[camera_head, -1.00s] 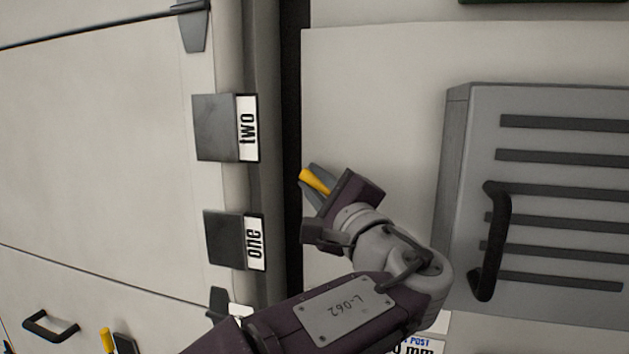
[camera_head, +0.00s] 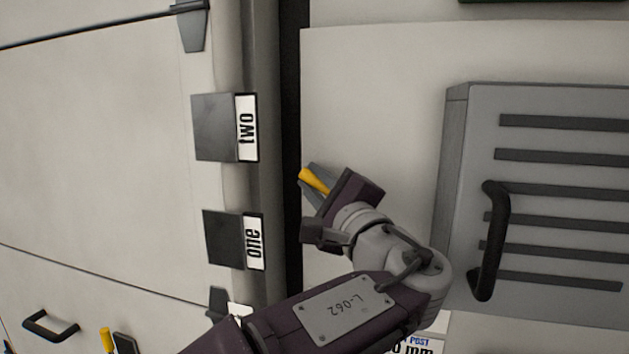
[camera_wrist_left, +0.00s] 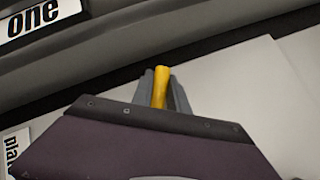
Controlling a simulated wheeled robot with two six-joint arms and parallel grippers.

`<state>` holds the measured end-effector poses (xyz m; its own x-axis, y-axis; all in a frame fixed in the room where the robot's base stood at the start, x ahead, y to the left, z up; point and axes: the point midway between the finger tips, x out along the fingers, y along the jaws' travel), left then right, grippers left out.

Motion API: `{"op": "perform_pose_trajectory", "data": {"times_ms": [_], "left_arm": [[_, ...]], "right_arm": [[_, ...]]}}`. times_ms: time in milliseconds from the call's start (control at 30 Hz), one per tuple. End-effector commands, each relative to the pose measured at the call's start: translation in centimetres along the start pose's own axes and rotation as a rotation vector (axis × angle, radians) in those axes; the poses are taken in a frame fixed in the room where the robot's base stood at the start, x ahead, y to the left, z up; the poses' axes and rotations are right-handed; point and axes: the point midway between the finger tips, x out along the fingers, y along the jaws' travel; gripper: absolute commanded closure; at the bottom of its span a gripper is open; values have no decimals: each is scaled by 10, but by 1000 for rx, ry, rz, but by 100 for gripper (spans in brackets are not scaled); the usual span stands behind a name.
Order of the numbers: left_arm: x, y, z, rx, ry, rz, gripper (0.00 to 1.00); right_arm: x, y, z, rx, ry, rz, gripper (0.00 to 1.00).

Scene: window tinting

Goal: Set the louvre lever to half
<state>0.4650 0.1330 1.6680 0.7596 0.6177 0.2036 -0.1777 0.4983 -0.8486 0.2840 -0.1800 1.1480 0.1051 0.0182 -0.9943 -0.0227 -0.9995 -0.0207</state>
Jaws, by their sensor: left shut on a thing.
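A yellow lever grip (camera_head: 313,180) shows between the fingers of my left gripper (camera_head: 318,188), in front of the pale panel just right of the dark vertical gap. My left gripper is shut on it. In the left wrist view the yellow grip (camera_wrist_left: 160,86) sticks up between the two grey fingers. The lever's base, its pivot and any position marks are hidden behind the gripper, so I cannot tell its setting. My right gripper is not in view.
A grey slotted box (camera_head: 560,190) with a black handle (camera_head: 490,240) stands right of my left arm. Blocks labelled "two" (camera_head: 225,127) and "one" (camera_head: 234,239) are on the left. Another yellow-tipped part (camera_head: 106,340) and a black handle (camera_head: 50,324) are at lower left.

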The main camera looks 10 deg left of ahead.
Motion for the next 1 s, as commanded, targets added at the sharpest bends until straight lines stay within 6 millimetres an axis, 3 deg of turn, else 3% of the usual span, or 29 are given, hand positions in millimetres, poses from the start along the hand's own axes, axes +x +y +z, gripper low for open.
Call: {"op": "perform_pose_trajectory", "data": {"times_ms": [533,1000], "left_arm": [[0,-4,2,13,-9,-21,100],[-8,-28,2,224,-67,-206,100]], "right_arm": [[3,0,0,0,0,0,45],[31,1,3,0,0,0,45]]}}
